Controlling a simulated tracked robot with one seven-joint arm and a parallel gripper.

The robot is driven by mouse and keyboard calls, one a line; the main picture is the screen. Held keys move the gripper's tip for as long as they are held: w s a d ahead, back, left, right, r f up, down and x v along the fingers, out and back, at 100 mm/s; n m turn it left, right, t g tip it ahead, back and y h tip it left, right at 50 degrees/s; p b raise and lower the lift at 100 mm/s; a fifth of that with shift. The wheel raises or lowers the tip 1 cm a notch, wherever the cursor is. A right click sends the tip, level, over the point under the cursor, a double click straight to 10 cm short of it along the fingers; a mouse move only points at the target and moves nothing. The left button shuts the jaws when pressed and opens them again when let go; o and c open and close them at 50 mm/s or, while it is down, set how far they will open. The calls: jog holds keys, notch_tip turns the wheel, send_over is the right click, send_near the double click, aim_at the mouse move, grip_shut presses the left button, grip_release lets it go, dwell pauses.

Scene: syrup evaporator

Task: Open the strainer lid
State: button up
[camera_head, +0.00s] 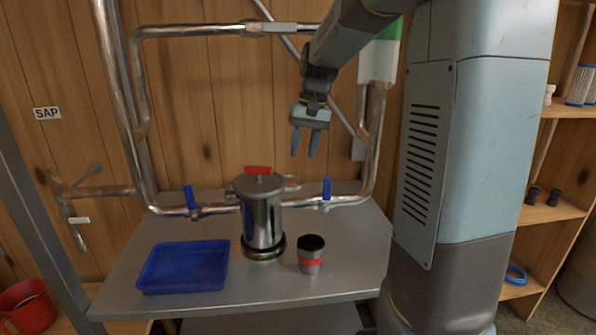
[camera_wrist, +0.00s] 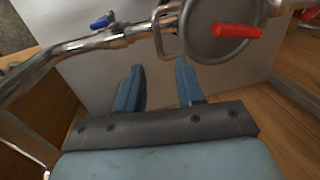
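The strainer (camera_head: 262,220) is an upright steel canister at the middle of the metal table. Its round lid (camera_head: 257,184) lies flat on top, with a red handle (camera_head: 258,170) across it. The wrist view shows the lid (camera_wrist: 204,44) from above at upper right, with the red handle (camera_wrist: 236,31) pointing right and a metal clamp or loop (camera_wrist: 165,30) at its left edge. My gripper (camera_head: 304,154) is open and empty, above and to the right of the strainer. In the wrist view its fingers (camera_wrist: 158,85) are apart, with nothing between them.
A blue tray (camera_head: 158,288) lies left of the strainer. Pipes with blue valve handles (camera_head: 190,197) (camera_head: 327,188) run behind the strainer. Shelves (camera_head: 548,213) are at the right.

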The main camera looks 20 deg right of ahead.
jog(key=f, duration=0.4)
jog(key=a+f, duration=0.1)
jog(key=f, duration=0.1)
jog(key=shift+w+f, duration=0.1)
jog(key=shift+f, duration=0.25)
grip_shut()
jog(key=shift+r, duration=0.1)
